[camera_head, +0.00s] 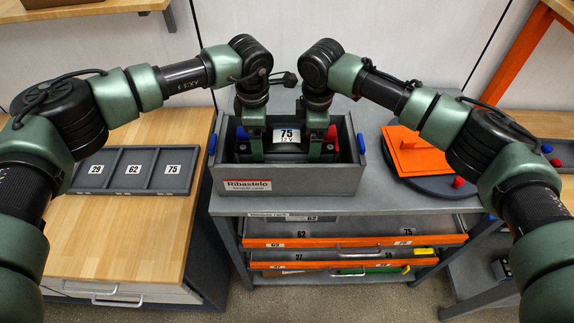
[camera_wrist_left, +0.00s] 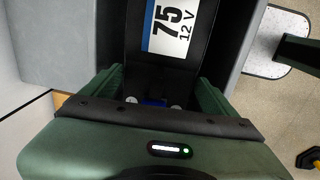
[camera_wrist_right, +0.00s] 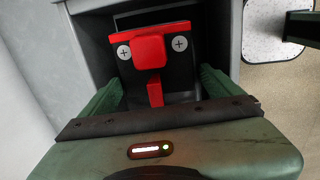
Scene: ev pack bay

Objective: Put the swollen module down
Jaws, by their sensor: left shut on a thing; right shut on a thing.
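The module (camera_head: 287,153) is black with a white label reading 75 and 12 V. It is inside a grey open box (camera_head: 290,185) marked Ribastello, and the box wall hides its lower part. I cannot tell whether it touches the box floor, and no swelling shows clearly. My left gripper (camera_head: 254,143) is shut on its left end; the label (camera_wrist_left: 167,27) shows in the left wrist view. My right gripper (camera_head: 318,143) is shut on its right end, where a red terminal cover (camera_wrist_right: 149,52) shows in the right wrist view.
The box stands on a grey cart (camera_head: 400,202) with orange-edged drawers (camera_head: 350,242) below. A grey tray (camera_head: 135,170) marked 29, 62, 75 lies on the wooden bench (camera_head: 90,235) at left. An orange plate (camera_head: 415,150) lies on a dark round disc (camera_head: 440,186) at right.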

